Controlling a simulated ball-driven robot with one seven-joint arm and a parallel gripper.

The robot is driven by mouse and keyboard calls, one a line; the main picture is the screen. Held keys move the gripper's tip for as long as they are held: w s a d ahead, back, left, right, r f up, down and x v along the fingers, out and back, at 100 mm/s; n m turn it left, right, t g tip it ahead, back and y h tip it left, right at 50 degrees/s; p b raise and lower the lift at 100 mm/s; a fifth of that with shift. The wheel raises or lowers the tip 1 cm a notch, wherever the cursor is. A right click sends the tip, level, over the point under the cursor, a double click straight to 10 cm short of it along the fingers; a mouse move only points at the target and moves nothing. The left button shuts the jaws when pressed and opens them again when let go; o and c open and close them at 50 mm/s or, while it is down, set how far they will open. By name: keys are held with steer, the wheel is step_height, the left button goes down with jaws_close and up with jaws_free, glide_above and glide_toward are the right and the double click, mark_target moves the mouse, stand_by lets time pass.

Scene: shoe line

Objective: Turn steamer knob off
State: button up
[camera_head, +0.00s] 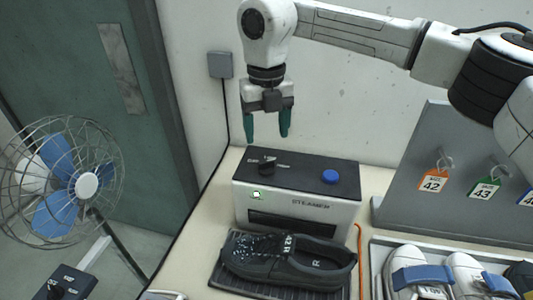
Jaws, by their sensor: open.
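The steamer (343,209) is a box with a black top and a pale front marked STEAMER. A small green-white indicator (257,195) shows on the front at the left. My gripper (267,134) points down with its two green fingers apart and empty. In the picture it is just above the knob, with a visible gap.
A black shoe (290,262) lies on a dark mat in front of the steamer. A caged fan (70,180) stands at the left. A grey board (445,150) with numbered tags and a tray of strapped shoes (415,275) are at the right.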

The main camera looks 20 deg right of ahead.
mark_target(266, 161)
step_height(266, 161, down, 8)
steer(key=shift+r+p, duration=0.1)
steer(key=shift+p, duration=0.5)
steer(key=c, duration=1.1)
steer(key=shift+o, duration=0.2)
